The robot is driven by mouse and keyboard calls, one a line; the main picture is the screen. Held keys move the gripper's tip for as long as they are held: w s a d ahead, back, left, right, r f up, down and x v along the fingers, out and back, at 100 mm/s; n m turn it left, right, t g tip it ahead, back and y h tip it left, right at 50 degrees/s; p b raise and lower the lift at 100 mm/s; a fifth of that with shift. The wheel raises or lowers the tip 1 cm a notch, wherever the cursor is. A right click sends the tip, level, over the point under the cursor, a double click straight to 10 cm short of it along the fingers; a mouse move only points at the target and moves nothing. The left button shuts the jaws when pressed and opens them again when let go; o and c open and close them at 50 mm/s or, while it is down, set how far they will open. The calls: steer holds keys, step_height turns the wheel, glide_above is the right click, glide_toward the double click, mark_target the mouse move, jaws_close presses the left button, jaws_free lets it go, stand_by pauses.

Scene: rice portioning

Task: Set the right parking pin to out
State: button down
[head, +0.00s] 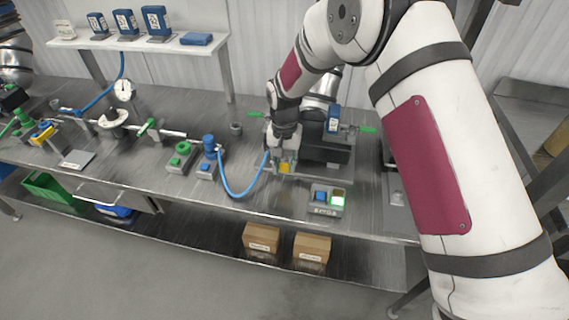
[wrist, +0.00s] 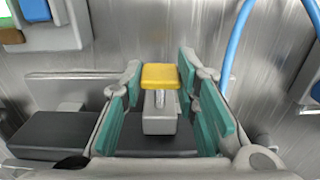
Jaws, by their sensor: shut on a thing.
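In the head view my gripper (head: 285,152) reaches down at the front left of the dark-bodied fixture right of the table's middle. The yellow knob (head: 285,168), which I take for the right parking pin, shows at the fingertips. The gripper is shut on the yellow knob. The fingers hide part of its sides, and I cannot tell whether the pin is in or out.
A blue hose (head: 231,194) loops just left of my gripper. A box with lit blue and green buttons (head: 327,198) stands at the front edge. Green handles (head: 368,130) stick out behind. A second yellow piece (head: 42,132) is far left.

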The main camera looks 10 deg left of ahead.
steer(key=s+p, duration=0.2)
steer(key=s, duration=0.2)
steer(key=shift+s+r, duration=0.1)
steer(key=c, duration=1.2)
jaws_free()
steer(key=shift+c, duration=0.2)
steer(key=shift+r, duration=0.15)
step_height(320, 180, up, 12)
steer(key=shift+f, duration=0.25)
